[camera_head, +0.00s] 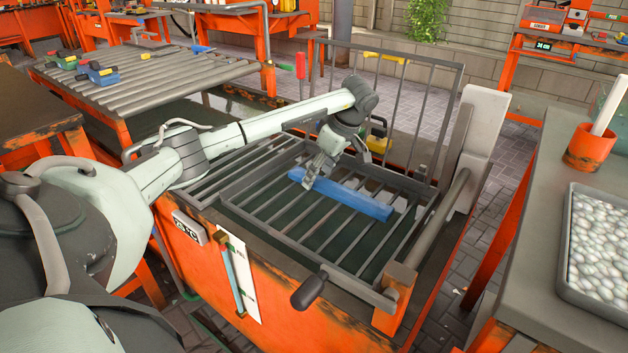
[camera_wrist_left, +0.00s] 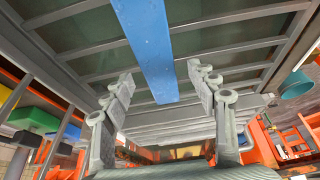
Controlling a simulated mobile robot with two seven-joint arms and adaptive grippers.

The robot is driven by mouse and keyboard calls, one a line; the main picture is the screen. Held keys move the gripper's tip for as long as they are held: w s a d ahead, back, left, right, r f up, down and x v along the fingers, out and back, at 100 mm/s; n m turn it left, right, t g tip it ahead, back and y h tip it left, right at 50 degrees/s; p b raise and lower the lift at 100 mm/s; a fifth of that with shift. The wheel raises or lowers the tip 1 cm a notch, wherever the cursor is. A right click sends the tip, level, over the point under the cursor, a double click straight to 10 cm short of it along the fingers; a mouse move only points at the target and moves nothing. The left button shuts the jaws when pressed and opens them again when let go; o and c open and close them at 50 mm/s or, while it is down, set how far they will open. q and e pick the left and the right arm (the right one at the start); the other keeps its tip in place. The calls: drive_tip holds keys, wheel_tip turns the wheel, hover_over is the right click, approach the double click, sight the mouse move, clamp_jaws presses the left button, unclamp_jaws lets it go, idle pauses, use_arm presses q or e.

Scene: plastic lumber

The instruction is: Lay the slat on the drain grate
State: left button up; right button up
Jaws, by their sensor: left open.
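The blue slat (camera_head: 345,195) lies across the bars of the dark metal drain grate (camera_head: 300,238) in the head view. It also shows in the left wrist view (camera_wrist_left: 150,45), running from the top edge down to between the finger tips. My left gripper (camera_head: 311,182) is at the slat's left end, with its fingers (camera_wrist_left: 165,82) spread apart on either side of that end. A gap shows between each finger and the slat in the wrist view. The far end of the slat is cut off in the wrist view. My right gripper is not in view.
An upright barred frame (camera_head: 415,105) and a pale panel (camera_head: 480,140) stand behind and right of the grate. A dark handle (camera_head: 308,291) sticks out in front. A tray of pale stones (camera_head: 598,245) and an orange cup (camera_head: 590,150) sit on the right table.

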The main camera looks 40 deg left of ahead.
use_arm(q)
drive_tip(key=shift+a+f, duration=0.2)
drive_tip(key=shift+f, duration=0.3)
clamp_jaws()
